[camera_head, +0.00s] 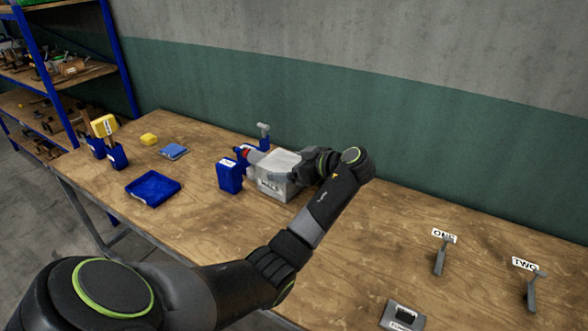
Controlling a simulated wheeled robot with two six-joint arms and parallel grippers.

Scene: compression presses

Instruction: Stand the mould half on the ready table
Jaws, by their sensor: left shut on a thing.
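The mould half (271,185) is a pale grey block with a small dark mark on its front face. It is at the middle of the wooden table (370,225). My left gripper (298,167) reaches it from the right and is shut on it. The fingers are partly hidden by the block and my wrist. I cannot tell whether the block's underside touches the tabletop. My right gripper is out of view.
Blue holders (230,175) stand just left of the block, with a red-tipped bottle behind.

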